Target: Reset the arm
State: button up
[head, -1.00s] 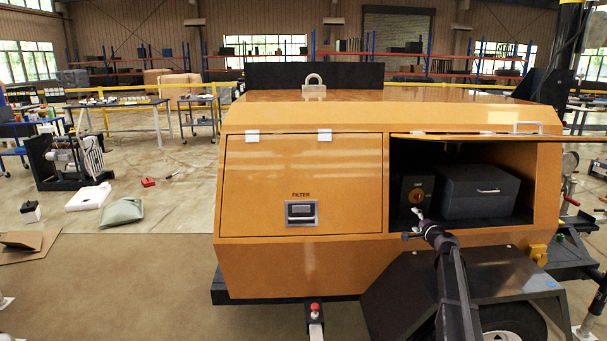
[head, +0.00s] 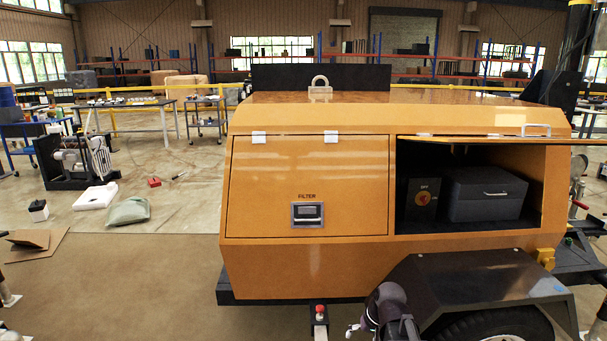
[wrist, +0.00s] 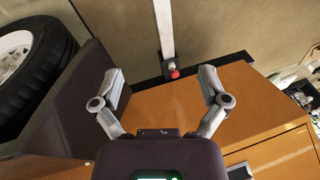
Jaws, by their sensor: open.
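My gripper (wrist: 160,85) is open and empty in the wrist view, its two fingers spread apart. In that view it is over the orange housing (wrist: 185,110) of the light tower, and a post with a red knob (wrist: 174,73) shows beyond the fingers. In the head view my arm is folded low at the bottom centre, in front of the orange housing (head: 310,260) and left of the dark fender (head: 475,285). The right compartment is open, with a control panel with a red-and-yellow knob (head: 423,198) and a dark grey box (head: 487,194) inside. The filter door (head: 308,185) is shut.
The raised compartment door (head: 500,140) juts out at the upper right. A wheel (head: 495,325) sits under the fender.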

jog(key=s+n+g+h, duration=0.1)
jog(key=s+g+h, duration=0.15)
jog(key=s, duration=0.65)
notch_tip(320, 180, up, 19)
jog(key=p, duration=2)
jog(key=shift+d, duration=0.4)
